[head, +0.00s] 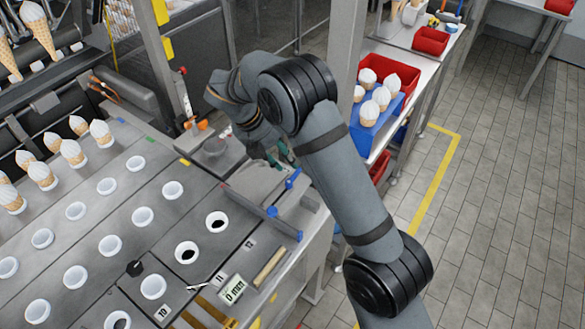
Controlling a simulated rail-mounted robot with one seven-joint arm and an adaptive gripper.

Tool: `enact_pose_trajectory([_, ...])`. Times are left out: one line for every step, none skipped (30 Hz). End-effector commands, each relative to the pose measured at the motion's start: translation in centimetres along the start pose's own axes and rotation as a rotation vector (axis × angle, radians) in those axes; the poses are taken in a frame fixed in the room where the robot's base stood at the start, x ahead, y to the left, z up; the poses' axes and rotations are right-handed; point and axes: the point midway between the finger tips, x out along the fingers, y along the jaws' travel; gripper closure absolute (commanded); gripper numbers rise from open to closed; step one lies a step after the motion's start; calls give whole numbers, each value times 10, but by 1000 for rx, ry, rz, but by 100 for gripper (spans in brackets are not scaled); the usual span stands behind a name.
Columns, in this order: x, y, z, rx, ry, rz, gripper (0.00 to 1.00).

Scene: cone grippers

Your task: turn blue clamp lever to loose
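A blue clamp lever (293,179) stands tilted on the grey fixture at the table's right edge. Two more small blue parts, a knob (272,211) and an end piece (299,236), sit on the same fixture's long bar. Which of these blue parts moves cannot be told. My gripper (280,156) points down just behind and above the lever, apart from it as far as I can see. Its dark green-tipped fingers are small and partly hidden by my arm, so their opening is unclear. Nothing is visibly held.
A conveyor of white cups (143,216) and ice-cream cones fills the left. An orange-and-red part (196,124) and a grey post (160,62) stand near my wrist. A shelf with a red bin (390,75) and blue tray lies behind my arm. Tiled floor is free at right.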

Motion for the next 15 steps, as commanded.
enact_pose_trajectory([11,-1,-1,-4,3,-5,74])
enact_pose_trajectory([16,-1,-1,-2,3,-4,74])
enact_pose_trajectory([23,-1,-1,-3,2,-4,74])
enact_pose_trajectory([28,-1,-1,-2,2,-4,74])
enact_pose_trajectory([33,-2,-1,-1,3,-4,74])
enact_pose_trajectory([39,-1,-1,-2,3,-3,74])
enact_pose_trajectory([43,-1,-1,-1,3,-4,74])
enact_pose_trajectory([46,-1,-1,-1,2,-3,74])
enact_pose_trajectory([50,-1,-1,-2,2,-2,74])
enact_pose_trajectory([53,-1,-1,-1,2,-3,74])
enact_pose_trajectory([55,-1,0,0,2,-2,74])
enact_pose_trajectory([57,-1,0,0,2,-1,74])
enact_pose_trajectory([58,0,0,0,1,0,74])
enact_pose_trajectory([59,0,0,0,1,0,74])
enact_pose_trajectory([60,0,0,0,1,0,74])
